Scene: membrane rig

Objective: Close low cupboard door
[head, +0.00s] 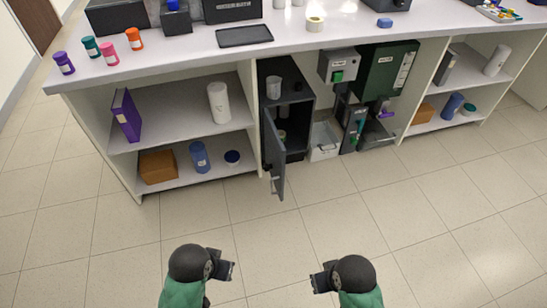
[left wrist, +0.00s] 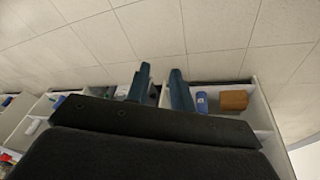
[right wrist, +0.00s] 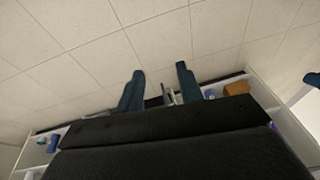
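The low cupboard (head: 297,112) is a dark grey cabinet under the bench, and its interior is in view. Its door (head: 273,155) stands open, swung out toward me from the left side, with a small handle (head: 275,178) on its face. My left gripper (head: 230,271) is in front of the bench, over the floor, apart from the door; its two fingers stand apart in the left wrist view (left wrist: 160,88). My right gripper (head: 316,282) is also over the floor, apart from the door; its fingers stand apart in the right wrist view (right wrist: 158,90). Both are empty.
Open shelves (head: 188,136) left of the cupboard hold a purple binder (head: 127,115), a brown box (head: 158,167) and bottles. A white bin (head: 324,141) and a dark green machine (head: 387,70) stand right of the cupboard. The tiled floor (head: 210,220) before the bench is clear.

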